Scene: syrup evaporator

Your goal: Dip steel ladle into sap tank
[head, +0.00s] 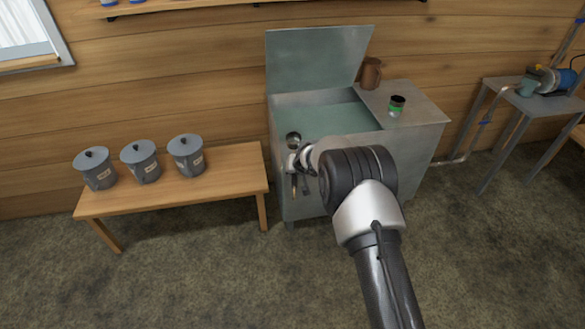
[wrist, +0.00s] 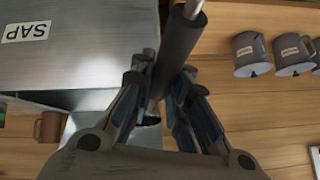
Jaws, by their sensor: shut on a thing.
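The grey metal sap tank (head: 326,97) stands against the wooden wall with its lid raised, and greenish sap shows inside. Its SAP label (wrist: 27,31) shows in the wrist view. My gripper (head: 299,163) is at the tank's front left corner. In the wrist view my gripper (wrist: 165,95) is shut on the dark handle of the steel ladle (wrist: 182,45). In the head view the ladle's bowl (head: 293,138) shows above the gripper, by the tank's left front rim. I cannot tell whether the bowl is above or in the sap.
A wooden bench (head: 215,180) with three lidded grey buckets (head: 141,160) stands left of the tank. A brown mug (head: 371,73) and a small green-labelled jar (head: 397,105) stand on the tank's covered right side. A metal table (head: 535,98) with a pump stands at right.

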